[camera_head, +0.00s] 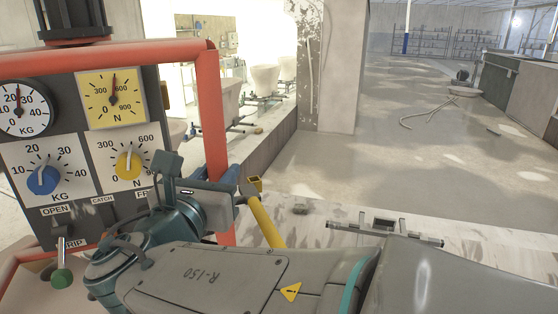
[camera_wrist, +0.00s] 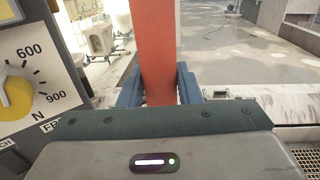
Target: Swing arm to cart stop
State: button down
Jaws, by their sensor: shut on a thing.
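A red-orange upright post (camera_head: 212,120) is the right side of a frame around a panel of dials. In the wrist view the post (camera_wrist: 160,35) stands between the two blue fingers of my gripper (camera_wrist: 160,86), which is shut on it. The fingertips are partly hidden by the gripper's own body. I cannot pick out the cart stop with certainty.
The dial panel (camera_head: 75,150) with knobs and a green-tipped lever (camera_head: 62,277) is close at left. A yellow bar (camera_head: 265,218) stands just right of the post. A metal rail piece (camera_head: 385,230) lies beyond my arm.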

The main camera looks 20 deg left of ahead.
jog(key=shift+r, duration=0.2)
jog(key=c, duration=1.3)
grip_release()
jog(key=shift+c, duration=0.2)
jog(key=shift+o, duration=1.2)
jog(key=shift+w+a+f, duration=0.1)
jog(key=shift+w, duration=0.1)
jog(key=s+d+b, duration=0.2)
jog(key=s+b, duration=0.1)
jog(key=s, duration=1)
jog(key=shift+s+d, duration=0.25)
jog(key=shift+d, duration=0.05)
